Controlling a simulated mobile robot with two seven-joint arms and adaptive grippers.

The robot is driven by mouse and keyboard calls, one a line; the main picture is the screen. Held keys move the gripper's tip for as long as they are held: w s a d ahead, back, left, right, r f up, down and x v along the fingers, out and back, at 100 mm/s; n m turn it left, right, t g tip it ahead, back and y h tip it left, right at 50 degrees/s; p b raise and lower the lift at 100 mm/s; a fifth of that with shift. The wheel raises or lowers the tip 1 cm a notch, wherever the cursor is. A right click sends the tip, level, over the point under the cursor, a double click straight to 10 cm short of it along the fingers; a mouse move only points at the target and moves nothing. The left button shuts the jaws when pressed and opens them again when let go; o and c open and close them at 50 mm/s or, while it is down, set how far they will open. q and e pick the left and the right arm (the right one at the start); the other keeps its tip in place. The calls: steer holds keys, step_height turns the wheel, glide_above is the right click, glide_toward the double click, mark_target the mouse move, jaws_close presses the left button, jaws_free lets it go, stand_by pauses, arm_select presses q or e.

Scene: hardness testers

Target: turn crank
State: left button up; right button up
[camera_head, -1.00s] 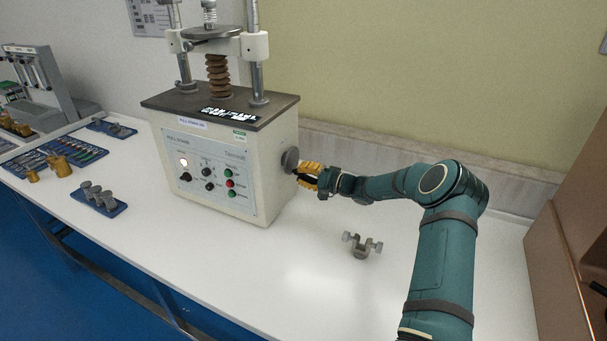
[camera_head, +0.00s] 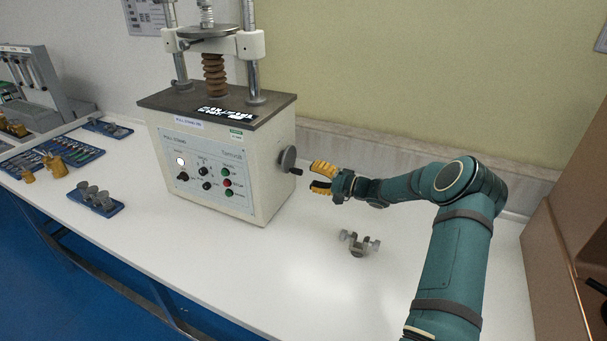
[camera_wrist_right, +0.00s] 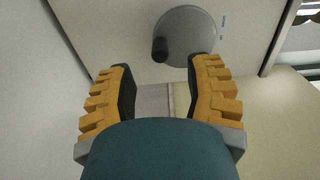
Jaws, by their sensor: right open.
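The crank is a round grey disc (camera_head: 287,158) with a short dark handle (camera_head: 297,171), on the right side of the white testing machine (camera_head: 207,165). In the right wrist view the crank disc (camera_wrist_right: 186,36) is ahead, with its handle (camera_wrist_right: 160,50) at the disc's lower left. My right gripper (camera_head: 313,178), with yellow-orange fingers, is open and empty, just right of the handle and apart from it. In the right wrist view its fingers (camera_wrist_right: 163,78) are spread wide below the disc. My left gripper is not in view.
A small grey metal clamp (camera_head: 358,244) lies on the white table in front of my right arm. A blue tray with grey cylinders (camera_head: 97,198) and gold parts (camera_head: 56,166) are at left. A brown cabinet (camera_head: 567,240) stands at right. The table right of the machine is mostly clear.

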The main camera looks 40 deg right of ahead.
steer(key=v, duration=0.6)
steer(key=shift+s, duration=0.4)
steer(key=shift+d, duration=0.15)
